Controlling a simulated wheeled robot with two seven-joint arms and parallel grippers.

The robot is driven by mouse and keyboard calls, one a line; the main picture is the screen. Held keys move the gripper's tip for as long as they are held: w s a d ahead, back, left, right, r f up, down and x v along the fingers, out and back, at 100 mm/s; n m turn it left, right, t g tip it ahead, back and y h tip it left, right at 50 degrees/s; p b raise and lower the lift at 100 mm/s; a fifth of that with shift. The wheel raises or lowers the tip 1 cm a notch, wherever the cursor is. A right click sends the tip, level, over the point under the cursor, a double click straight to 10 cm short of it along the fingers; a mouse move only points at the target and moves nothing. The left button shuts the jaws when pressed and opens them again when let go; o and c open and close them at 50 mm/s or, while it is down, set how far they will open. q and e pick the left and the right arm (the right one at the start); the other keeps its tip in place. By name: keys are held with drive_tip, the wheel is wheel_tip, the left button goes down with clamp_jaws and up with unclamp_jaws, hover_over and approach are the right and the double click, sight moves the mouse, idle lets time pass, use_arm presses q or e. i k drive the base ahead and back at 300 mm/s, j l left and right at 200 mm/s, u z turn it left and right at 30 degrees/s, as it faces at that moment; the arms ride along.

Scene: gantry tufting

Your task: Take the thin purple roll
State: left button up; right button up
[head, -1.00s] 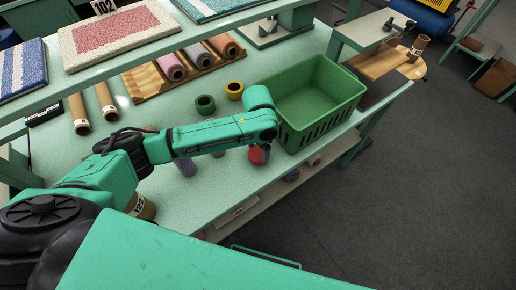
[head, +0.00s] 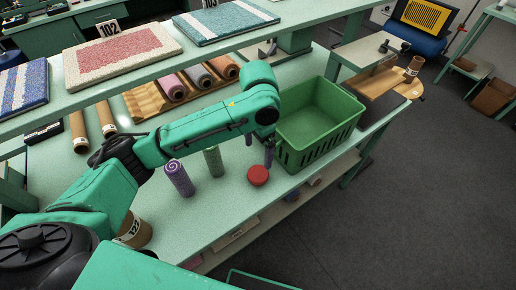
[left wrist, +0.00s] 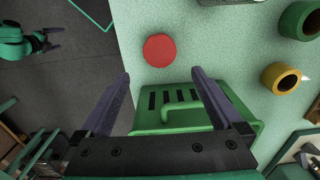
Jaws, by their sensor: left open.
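A slim purple roll (head: 179,178) with a spiral end stands upright on the pale green table in the head view, left of a green roll (head: 213,161). My left gripper (head: 259,149) is open and empty, to the right of the purple roll and apart from it. It hangs beside the green crate (head: 291,158), near a red round piece (head: 258,176). In the left wrist view its fingers (left wrist: 162,92) are spread, with the crate's edge (left wrist: 175,130) between them; the purple roll is not in that view. My right gripper (left wrist: 52,39) shows small over the floor, its fingers apart.
A wooden rack (head: 150,105) with several lying rolls is at the back. A shelf (head: 110,75) with carpet samples crosses above the table. Yellow (left wrist: 284,77) and green rings (left wrist: 303,20) sit on the table. A brown roll (head: 134,231) stands by my left arm.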

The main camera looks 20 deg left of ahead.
sight(175, 170)
drive_tip(key=k+l, duration=0.2)
drive_tip(key=k, duration=0.3)
drive_tip(key=k+l, duration=0.15)
drive_tip(key=k, duration=0.3)
